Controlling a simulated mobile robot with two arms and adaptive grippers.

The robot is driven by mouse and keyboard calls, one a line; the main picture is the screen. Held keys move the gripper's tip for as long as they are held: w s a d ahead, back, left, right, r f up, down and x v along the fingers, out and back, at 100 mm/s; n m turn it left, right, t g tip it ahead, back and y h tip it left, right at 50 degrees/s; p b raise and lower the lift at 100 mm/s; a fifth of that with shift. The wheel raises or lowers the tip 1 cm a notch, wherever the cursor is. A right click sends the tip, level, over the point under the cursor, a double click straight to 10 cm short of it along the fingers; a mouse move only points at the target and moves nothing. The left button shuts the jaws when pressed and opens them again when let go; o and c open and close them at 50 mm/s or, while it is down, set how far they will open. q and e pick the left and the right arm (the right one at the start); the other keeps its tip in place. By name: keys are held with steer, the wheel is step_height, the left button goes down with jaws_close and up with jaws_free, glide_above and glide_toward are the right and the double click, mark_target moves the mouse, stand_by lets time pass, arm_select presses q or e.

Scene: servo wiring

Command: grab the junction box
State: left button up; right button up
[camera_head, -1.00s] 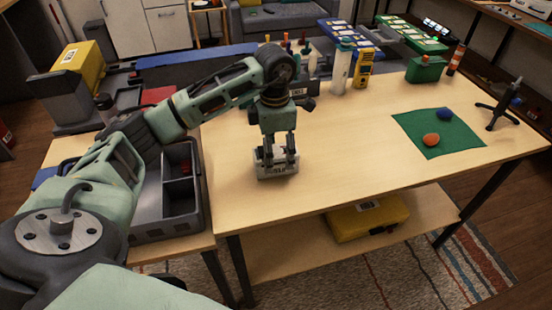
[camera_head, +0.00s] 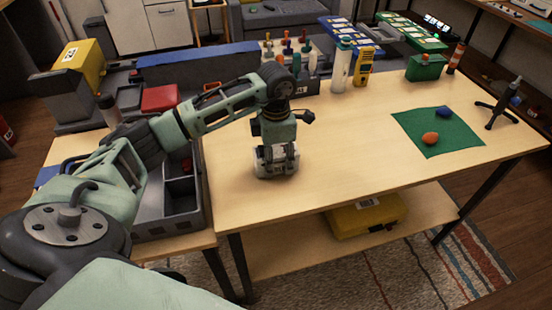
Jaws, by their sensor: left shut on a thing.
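The junction box (camera_head: 263,168) is a small white-grey box on the wooden table (camera_head: 330,175), near its left front part. My left gripper (camera_head: 276,160) comes down on it from above and is shut on it, with a finger on either side. The fingers and the wrist hide part of the box. I cannot tell whether the box is touching the table or slightly lifted. My right gripper is not in view.
A grey divided bin (camera_head: 168,228) stands left of the table. A green mat (camera_head: 462,142) holds an orange ball and a blue object at the right. A white bottle (camera_head: 341,68) and a yellow meter (camera_head: 364,66) stand at the back. The table's middle is clear.

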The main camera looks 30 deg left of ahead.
arm_select(q)
steer(key=c, duration=0.4)
steer(key=shift+o, duration=0.2)
steer(key=shift+r, duration=0.1)
